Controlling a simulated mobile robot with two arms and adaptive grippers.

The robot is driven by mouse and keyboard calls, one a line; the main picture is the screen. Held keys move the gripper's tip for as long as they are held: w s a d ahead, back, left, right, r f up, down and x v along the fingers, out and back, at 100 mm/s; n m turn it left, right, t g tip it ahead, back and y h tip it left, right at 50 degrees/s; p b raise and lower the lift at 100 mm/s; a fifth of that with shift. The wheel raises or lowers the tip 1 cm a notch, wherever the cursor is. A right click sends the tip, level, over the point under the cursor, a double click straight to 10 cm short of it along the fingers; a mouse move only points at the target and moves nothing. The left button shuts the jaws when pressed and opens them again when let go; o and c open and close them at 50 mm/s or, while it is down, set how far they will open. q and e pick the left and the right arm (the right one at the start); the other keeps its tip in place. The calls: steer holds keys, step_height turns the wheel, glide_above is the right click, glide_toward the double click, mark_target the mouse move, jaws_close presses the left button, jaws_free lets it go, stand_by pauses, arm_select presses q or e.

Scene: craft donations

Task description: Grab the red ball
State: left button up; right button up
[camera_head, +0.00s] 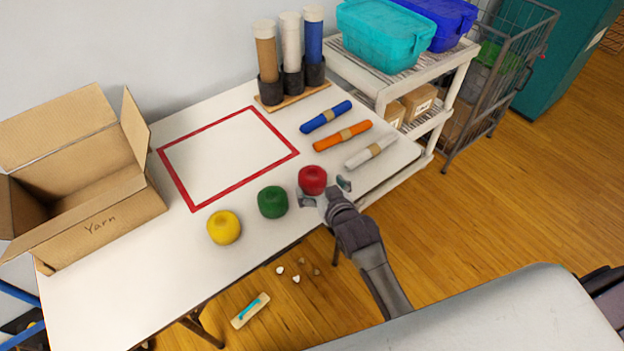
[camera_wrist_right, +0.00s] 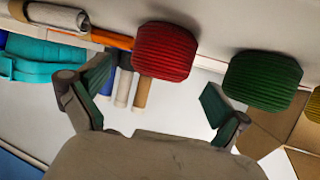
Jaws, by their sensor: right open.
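The red ball (camera_head: 312,180), a ribbed yarn-like ball, sits on the white table near its front edge. It also shows in the right wrist view (camera_wrist_right: 164,51), just beyond the fingertips. My right gripper (camera_head: 326,191) is open at the ball's near side, with one finger toward each side of it. In the right wrist view the gripper (camera_wrist_right: 156,80) has its fingers spread and nothing clasped between them. I cannot tell whether a finger touches the ball. My left gripper is not in view.
A green ball (camera_head: 272,202) and a yellow ball (camera_head: 224,227) sit left of the red one. Blue, orange and white rolls (camera_head: 371,151) lie behind it. A red-outlined rectangle (camera_head: 188,205) marks the table's middle. An open box marked Yarn (camera_head: 122,222) stands at left.

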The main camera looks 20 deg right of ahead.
mark_target(313, 177)
steer(key=x, duration=0.5)
steer(key=shift+w, duration=0.1)
steer(key=c, duration=1)
steer(key=shift+c, duration=0.6)
steer(key=shift+r, duration=0.1)
